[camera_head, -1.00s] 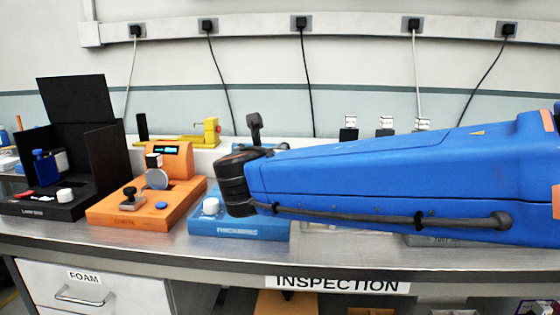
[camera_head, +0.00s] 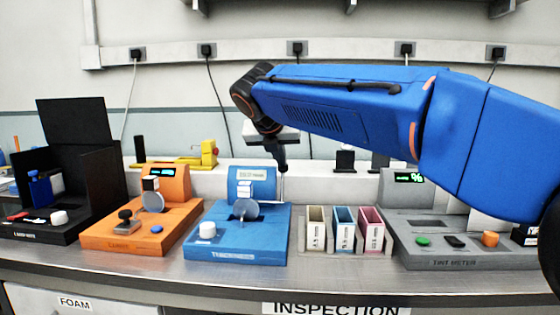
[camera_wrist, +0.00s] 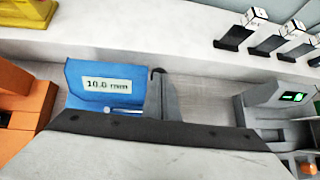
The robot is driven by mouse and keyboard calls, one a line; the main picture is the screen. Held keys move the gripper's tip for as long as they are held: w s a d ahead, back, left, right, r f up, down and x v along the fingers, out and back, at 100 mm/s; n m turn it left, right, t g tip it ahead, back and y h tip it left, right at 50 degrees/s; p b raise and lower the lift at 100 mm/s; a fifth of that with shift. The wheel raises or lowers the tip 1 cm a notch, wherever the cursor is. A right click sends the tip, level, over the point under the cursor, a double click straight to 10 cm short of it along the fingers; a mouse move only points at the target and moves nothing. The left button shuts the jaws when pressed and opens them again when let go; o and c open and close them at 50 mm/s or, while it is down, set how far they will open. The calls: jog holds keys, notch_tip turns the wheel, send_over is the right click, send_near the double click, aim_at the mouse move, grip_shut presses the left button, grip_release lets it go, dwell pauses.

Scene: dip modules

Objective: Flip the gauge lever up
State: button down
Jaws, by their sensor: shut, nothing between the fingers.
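The blue thickness gauge (camera_head: 235,238) stands on the bench, with its upright display and a round grey disc on the front. In the wrist view its display (camera_wrist: 107,84) reads 10.0 mm. A thin pale upright piece (camera_head: 281,188), which may be the lever, shows at the gauge's right edge. A thin metal rod (camera_wrist: 122,111) shows below the display in the wrist view. My gripper (camera_head: 283,168) is shut and empty, pointing down beside the right side of the display. Its fingers also show in the wrist view (camera_wrist: 159,92). I cannot tell whether they touch the lever.
An orange device (camera_head: 130,232) stands left of the gauge, and a black device (camera_head: 70,225) is farther left. Several colored bins (camera_head: 343,232) stand to the right, then a grey tint meter (camera_head: 450,255). Bare bench lies in front.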

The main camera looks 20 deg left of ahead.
jog(key=shift+w+a+f, duration=0.15)
jog(key=shift+w, duration=0.5)
jog(key=shift+w+a+f, duration=0.1)
jog(key=shift+w, duration=0.5)
jog(key=shift+w+f, duration=0.1)
jog(key=shift+f, duration=0.05)
jog(key=s+r, duration=0.8)
jog(key=r, duration=0.4)
jog(key=shift+s+d, duration=0.1)
